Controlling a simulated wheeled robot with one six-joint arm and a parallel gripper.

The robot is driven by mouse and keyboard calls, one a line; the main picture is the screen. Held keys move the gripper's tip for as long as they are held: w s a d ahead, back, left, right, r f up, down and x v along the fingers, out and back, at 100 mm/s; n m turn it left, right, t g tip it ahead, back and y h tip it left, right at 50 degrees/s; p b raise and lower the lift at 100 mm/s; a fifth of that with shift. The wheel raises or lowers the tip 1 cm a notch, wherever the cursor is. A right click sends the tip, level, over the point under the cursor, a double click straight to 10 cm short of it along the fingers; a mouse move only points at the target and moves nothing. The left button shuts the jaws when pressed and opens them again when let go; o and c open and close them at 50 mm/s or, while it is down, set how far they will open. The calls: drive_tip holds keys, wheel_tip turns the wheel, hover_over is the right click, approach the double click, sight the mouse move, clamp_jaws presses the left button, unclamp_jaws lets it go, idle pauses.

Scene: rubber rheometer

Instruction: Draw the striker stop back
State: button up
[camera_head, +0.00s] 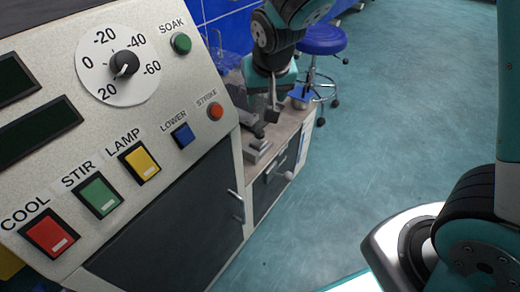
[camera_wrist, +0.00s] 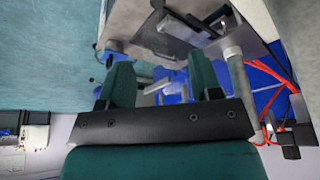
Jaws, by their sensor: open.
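My gripper (camera_head: 265,112) hangs at the end of my arm over the bench beside the control panel in the head view. In the wrist view my gripper (camera_wrist: 161,82) is open, with its two dark green fingers apart and nothing clearly held between them. A grey metal fixture (camera_wrist: 168,35) and a grey rod (camera_wrist: 237,72) show beyond and to the right of the fingers. I cannot tell which part is the striker stop. In the head view, my gripper and the panel's edge partly hide the bench-top hardware.
A large control panel (camera_head: 160,185) with a dial (camera_head: 122,66), several coloured buttons and dark displays fills the left. The wood-topped bench (camera_head: 290,122) has metal blocks (camera_head: 258,152) on it. A blue stool (camera_head: 322,40) stands behind. The teal floor (camera_head: 400,110) to the right is open.

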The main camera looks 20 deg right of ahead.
sight(260, 132)
drive_tip(key=b+x, duration=0.2)
drive_tip(key=x, duration=0.4)
drive_tip(key=b+x, duration=0.2)
drive_tip(key=x, duration=0.5)
drive_tip(key=b+x, duration=0.2)
drive_tip(key=x, duration=0.4)
drive_tip(key=shift+w+d+f, duration=0.1)
drive_tip(key=shift+w+d, duration=0.2)
drive_tip(key=shift+d, duration=0.05)
